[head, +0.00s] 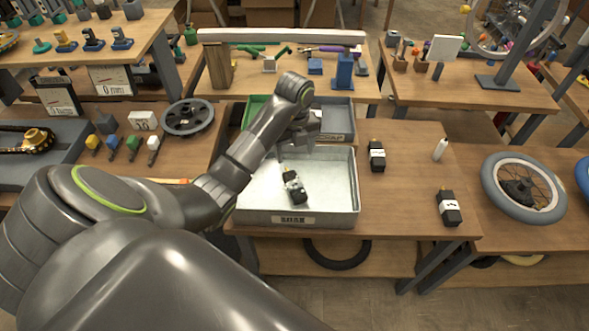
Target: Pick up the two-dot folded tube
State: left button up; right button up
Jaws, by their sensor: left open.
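Three black folded tubes with white bands show in the head view. One tube (293,188) lies in the light metal tray (335,218), slightly tilted. A second tube (377,155) stands on the wooden table right of the tray. A third tube (448,208) is near the table's front right corner. The marks on the bands are too small for me to tell which has two dots. My left gripper (296,150) is open and empty over the back part of the tray, apart from the tube in it. My right gripper is not in view.
Behind the tray are a green bin (257,106) and a grey bin (337,110), partly hidden by my left arm. A white bottle (440,149) stands at the right. A spoked wheel (522,187) lies on the right-hand table. The table between the tubes is clear.

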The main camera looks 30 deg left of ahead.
pick_arm(q)
jog(key=b, duration=0.9)
send_over(294, 186)
notch_tip(294, 186, down, 10)
jog(key=shift+w, duration=0.15)
notch_tip(294, 186, down, 2)
jog(key=shift+b, duration=0.85)
jog(key=shift+f+p, duration=0.3)
jog(key=shift+f, duration=1.2)
jog(key=c, duration=1.2)
